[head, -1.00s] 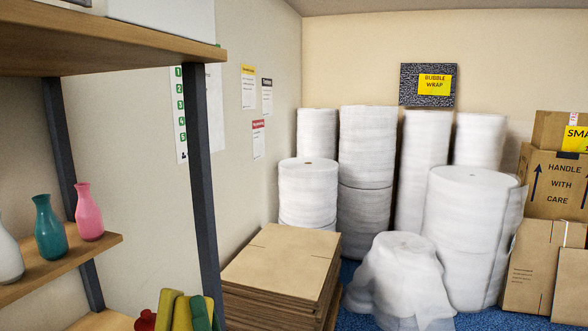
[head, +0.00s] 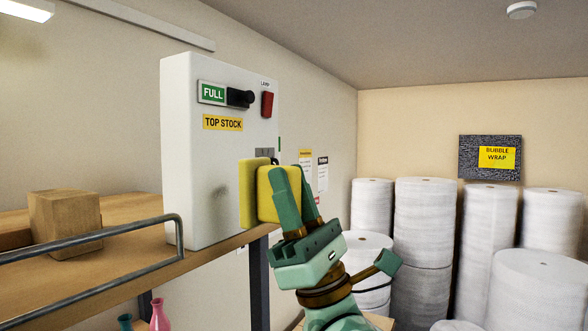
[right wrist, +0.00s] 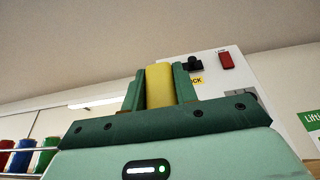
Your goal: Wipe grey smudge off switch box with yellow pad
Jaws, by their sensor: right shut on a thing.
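The white switch box (head: 205,160) stands on the upper shelf. Its front has a green FULL label, a black knob, a red switch and a yellow TOP STOCK label. A grey smudge (head: 219,205) shows low on that front, uncovered. My right gripper (head: 291,175) is shut on the yellow pad (head: 248,195), right of the smudge and in front of the box's right part. I cannot tell whether the pad touches the box. The right wrist view shows the pad (right wrist: 160,86) upright between the fingers, with the box (right wrist: 258,72) behind. My left gripper is out of view.
A grey metal rail (head: 110,232) runs along the front of the wooden shelf (head: 130,262). A cardboard-brown block (head: 65,222) sits left of the box. White bubble-wrap rolls (head: 425,220) stand at the back right.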

